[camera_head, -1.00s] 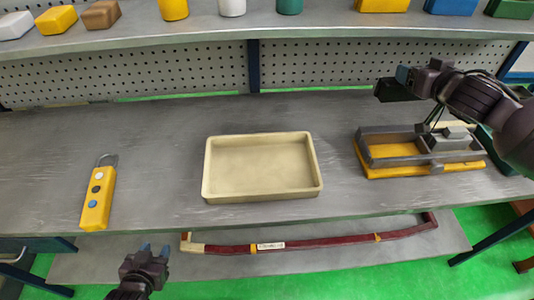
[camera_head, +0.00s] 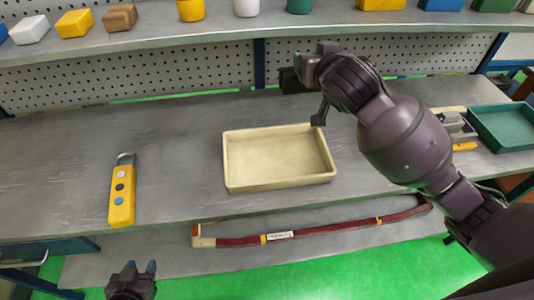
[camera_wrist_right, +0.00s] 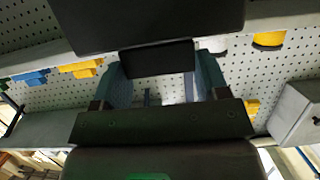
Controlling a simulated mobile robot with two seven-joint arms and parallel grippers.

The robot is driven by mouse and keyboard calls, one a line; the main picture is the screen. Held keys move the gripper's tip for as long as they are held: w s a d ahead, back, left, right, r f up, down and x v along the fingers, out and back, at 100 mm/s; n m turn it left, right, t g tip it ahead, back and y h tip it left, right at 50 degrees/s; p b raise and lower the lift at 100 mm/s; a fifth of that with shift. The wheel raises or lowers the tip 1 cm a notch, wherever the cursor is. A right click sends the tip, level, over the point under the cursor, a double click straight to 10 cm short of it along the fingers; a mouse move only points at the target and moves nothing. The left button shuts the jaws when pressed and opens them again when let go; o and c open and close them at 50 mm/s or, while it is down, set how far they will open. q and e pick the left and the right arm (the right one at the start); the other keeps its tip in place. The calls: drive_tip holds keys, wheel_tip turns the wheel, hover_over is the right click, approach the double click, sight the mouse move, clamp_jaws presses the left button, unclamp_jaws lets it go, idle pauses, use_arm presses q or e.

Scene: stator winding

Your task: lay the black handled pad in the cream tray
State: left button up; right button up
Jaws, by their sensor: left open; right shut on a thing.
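The cream tray (camera_head: 228,163) lies empty on the grey workbench, in the middle of the head view. My right gripper (camera_head: 308,70) is above the bench behind the tray's far right edge. It is shut on the black handled pad (camera_head: 289,80), which is partly hidden in the head view. In the right wrist view the pad (camera_wrist_right: 150,22) shows as a wide black block, with its narrower part between the two blue fingers of my right gripper (camera_wrist_right: 160,85). My left gripper (camera_head: 132,268) is open and empty at the bottom left, in front of the bench.
A yellow button box (camera_head: 122,200) lies left of the tray. A green bin (camera_head: 505,125) is at the right; my right arm partly hides a grey and yellow fixture (camera_head: 462,146) beside it. A shelf (camera_head: 150,42) with blocks and cups runs above. The bench between box and tray is clear.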

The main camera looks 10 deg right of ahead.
drive_tip(key=shift+s+d+f, duration=0.1)
drive_tip(key=shift+d+f, duration=0.1)
drive_tip(key=shift+d, duration=0.05)
wheel_tip(320, 180, down, 20)
drive_tip(key=shift+d, duration=0.2)
idle(0.4)
drive_tip(key=shift+f+b, duration=0.65)
drive_tip(key=o, duration=1.5)
drive_tip(key=shift+o, duration=0.2)
